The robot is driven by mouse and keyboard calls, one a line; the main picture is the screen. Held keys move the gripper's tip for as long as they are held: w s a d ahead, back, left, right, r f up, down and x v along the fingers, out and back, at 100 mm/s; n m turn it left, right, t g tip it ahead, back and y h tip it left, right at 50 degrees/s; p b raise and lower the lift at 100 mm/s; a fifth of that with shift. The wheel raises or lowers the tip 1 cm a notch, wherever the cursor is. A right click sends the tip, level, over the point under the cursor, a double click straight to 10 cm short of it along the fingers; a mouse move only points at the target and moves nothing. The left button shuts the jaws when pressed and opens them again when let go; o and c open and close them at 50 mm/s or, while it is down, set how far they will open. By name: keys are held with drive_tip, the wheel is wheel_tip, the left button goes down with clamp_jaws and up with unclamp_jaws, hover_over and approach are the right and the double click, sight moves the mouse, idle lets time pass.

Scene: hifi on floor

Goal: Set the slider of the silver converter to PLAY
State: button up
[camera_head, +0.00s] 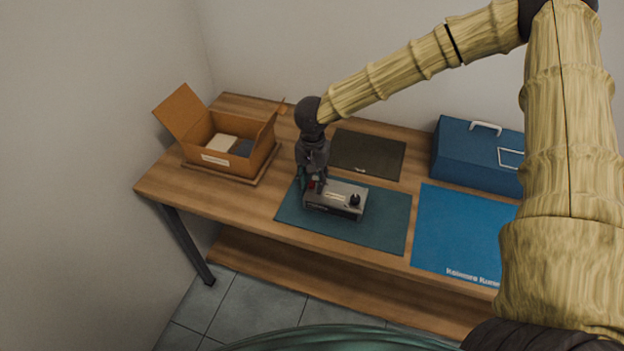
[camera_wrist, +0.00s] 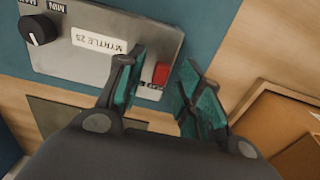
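The silver converter (camera_head: 340,201) lies on a dark teal mat (camera_head: 385,215) on the wooden table. In the wrist view its top face (camera_wrist: 100,68) carries a black knob (camera_wrist: 38,29) with MIN lettering beside it, a white label (camera_wrist: 99,40) and a red slider (camera_wrist: 161,74). Small lettering near the slider is too blurred to read surely. My gripper (camera_head: 312,180) points down over the converter's left end. In the wrist view its two teal-padded fingers (camera_wrist: 162,62) are apart, one on each side of the red slider, with a gap visible. Whether they touch the converter is unclear.
An open cardboard box (camera_head: 228,145) with items inside stands on the left. A dark mat (camera_head: 368,153) lies behind the converter. A blue toolbox (camera_head: 470,158) stands at the back right, with a bright blue mat (camera_head: 455,232) in front.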

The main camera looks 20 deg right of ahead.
sight(313, 183)
wheel_tip(313, 183, up, 12)
idle(0.6)
idle(0.4)
